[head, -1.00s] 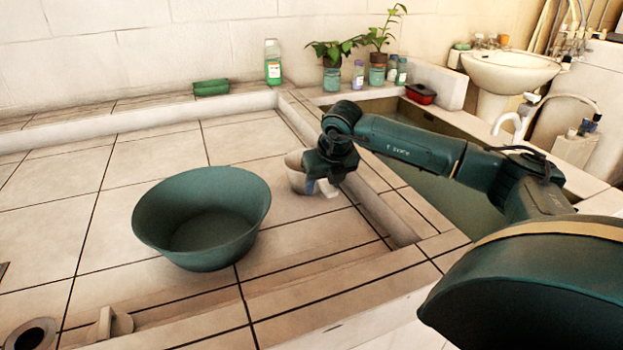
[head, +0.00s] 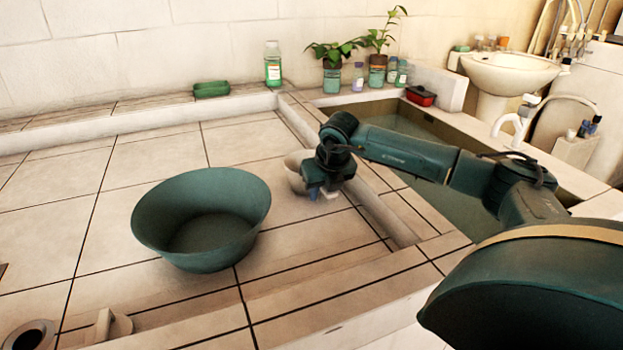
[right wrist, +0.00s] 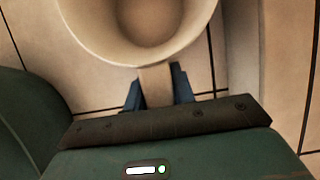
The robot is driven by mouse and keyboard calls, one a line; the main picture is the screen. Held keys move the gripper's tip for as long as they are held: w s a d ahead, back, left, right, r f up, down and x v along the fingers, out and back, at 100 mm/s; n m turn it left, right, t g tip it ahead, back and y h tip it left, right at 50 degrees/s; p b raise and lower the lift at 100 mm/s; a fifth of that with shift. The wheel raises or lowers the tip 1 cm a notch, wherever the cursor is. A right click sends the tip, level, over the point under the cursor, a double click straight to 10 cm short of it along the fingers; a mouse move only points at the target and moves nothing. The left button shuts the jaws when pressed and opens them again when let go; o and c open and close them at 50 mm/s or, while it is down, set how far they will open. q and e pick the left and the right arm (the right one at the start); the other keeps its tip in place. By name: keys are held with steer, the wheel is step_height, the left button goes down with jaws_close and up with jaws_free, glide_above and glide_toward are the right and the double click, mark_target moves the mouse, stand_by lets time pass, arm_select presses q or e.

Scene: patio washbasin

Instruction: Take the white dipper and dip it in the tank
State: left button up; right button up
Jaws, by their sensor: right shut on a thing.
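The white dipper (head: 294,172) stands on the tiled surface beside the low ledge, partly hidden behind my right gripper (head: 322,190). In the right wrist view the dipper's round cup (right wrist: 135,48) opens toward the camera and looks empty. Its handle (right wrist: 156,86) lies between the blue fingers of my right gripper (right wrist: 157,88), which are shut on it. The tank (head: 446,205) is at the right, beyond the ledge, with dark greenish water in it; my right arm crosses over it. My left gripper is not in view.
A large green basin (head: 203,255) stands left of the dipper. A tiled ledge (head: 385,215) runs between the dipper and the tank. A green bottle (head: 273,65) stands farther back.

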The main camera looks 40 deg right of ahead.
jaws_close()
step_height(320, 180, up, 9)
steer(key=shift+r+p, duration=0.1)
steer(key=shift+p, duration=0.65)
steer(key=shift+r, duration=0.45)
